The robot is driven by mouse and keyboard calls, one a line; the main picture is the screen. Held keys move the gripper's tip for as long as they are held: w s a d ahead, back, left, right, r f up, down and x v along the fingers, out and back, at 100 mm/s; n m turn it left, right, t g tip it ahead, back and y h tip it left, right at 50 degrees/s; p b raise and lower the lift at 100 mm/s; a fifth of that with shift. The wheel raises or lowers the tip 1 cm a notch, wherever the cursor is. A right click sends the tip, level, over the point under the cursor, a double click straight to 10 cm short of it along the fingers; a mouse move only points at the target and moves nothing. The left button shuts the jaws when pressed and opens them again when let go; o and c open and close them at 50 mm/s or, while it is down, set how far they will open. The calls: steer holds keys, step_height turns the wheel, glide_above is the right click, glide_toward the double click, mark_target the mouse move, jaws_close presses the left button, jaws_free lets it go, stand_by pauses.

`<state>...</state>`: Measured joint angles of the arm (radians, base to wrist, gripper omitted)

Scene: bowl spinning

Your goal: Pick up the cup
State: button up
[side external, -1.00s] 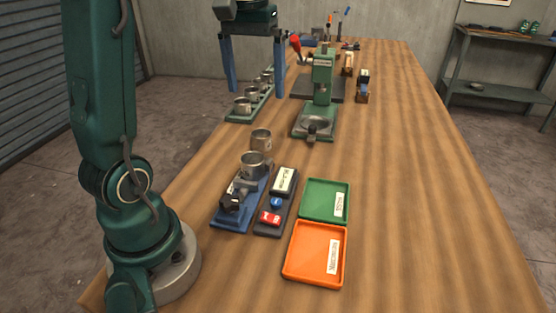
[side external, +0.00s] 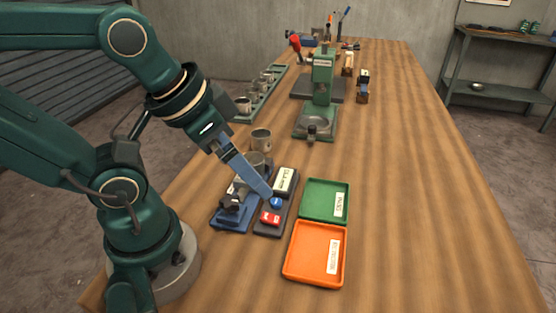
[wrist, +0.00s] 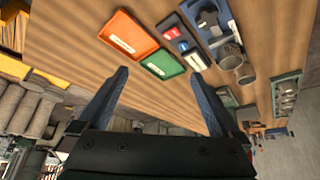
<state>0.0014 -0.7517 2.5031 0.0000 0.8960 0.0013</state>
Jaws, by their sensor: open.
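A grey metal cup (side external: 254,158) sits on a blue fixture (side external: 231,221), partly hidden behind my gripper's finger. A second metal cup (side external: 261,138) stands on the table just behind it. Both cups, the nearer (wrist: 231,59) and the second (wrist: 246,75), also show side by side at the right of the wrist view. My gripper (side external: 268,193) points down and right in front of the fixture in the side view. In the wrist view its two blue fingers (wrist: 158,75) are spread apart with nothing between them. Contact with the cup cannot be told.
A black control box (side external: 265,228) with red and blue buttons stands right of the fixture. Green (side external: 313,211) and orange (side external: 305,275) trays lie beyond it. A rack (side external: 272,86) of several cups and a green press (side external: 322,75) stand behind. The table's right side is clear.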

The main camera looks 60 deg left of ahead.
stand_by(0.3)
steer(key=m+g+y, duration=0.3)
steer(key=m+y, duration=0.1)
steer(key=m, duration=2.1)
glide_toward(252, 155)
steer(key=shift+d+f, duration=0.3)
steer(key=shift+f, duration=0.2)
steer(key=shift+d+f, duration=0.25)
steer(key=shift+f, duration=0.25)
steer(key=shift+s+a+f, duration=0.1)
steer(key=shift+a+f, duration=0.05)
steer(key=shift+f, duration=0.05)
steer(key=shift+x, duration=2.4)
